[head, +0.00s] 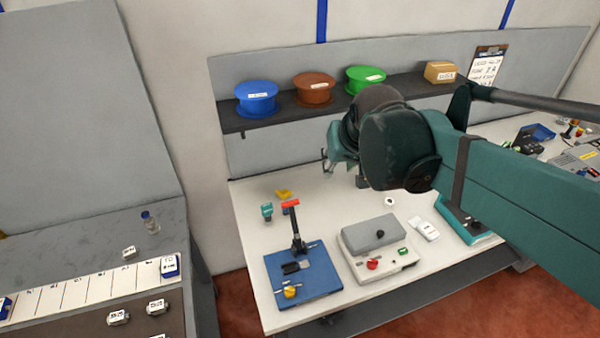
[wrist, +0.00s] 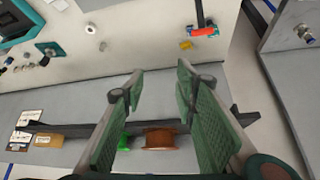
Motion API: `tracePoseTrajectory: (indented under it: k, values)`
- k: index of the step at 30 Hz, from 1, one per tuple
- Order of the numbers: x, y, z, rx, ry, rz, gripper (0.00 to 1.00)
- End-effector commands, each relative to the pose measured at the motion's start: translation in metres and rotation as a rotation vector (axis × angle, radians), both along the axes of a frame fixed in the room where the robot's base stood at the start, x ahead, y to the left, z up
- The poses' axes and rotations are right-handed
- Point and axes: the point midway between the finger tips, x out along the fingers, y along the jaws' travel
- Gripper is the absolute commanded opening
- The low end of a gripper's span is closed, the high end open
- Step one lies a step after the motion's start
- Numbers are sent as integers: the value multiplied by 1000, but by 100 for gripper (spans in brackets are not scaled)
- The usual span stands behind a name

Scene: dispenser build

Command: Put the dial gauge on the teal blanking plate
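My gripper (wrist: 160,78) is open and empty, its green pads apart, above the back of the bench. In the head view it hangs (head: 344,170) below the shelf, partly behind my arm. A small round white thing with a dark centre (head: 390,202) lies on the bench to its right; it may be the dial gauge, but is too small to be sure. A teal-edged flat unit (head: 485,238) stands at the right, partly hidden by my arm. A small teal piece (head: 267,210) is at the left. I cannot tell whether either is the blanking plate.
A blue fixture plate (head: 318,286) carries an upright red-handled clamp (head: 291,204). A grey-white box (head: 367,233) with knobs stands beside it. A dark shelf (head: 288,117) with spools (head: 314,88) overhangs the back. The back middle of the bench is mostly clear.

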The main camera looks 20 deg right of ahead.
Motion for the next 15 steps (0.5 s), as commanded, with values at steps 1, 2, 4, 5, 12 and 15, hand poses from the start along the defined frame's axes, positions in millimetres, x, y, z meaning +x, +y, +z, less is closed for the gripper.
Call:
tracePoseTrajectory:
  k: [1, 2, 4, 5, 12, 15]
  values:
    - [-10, 9, -2, -2, -4, 22, 30]
    - [-14, 14, -3, -4, -6, 33, 30]
    - [-26, 25, -7, -6, -12, 60, 30]
    - [-31, 30, -8, -7, -14, 70, 30]
    - [-68, 62, -22, -15, -35, 159, 30]
    - [-80, 71, -28, -18, -41, 190, 30]
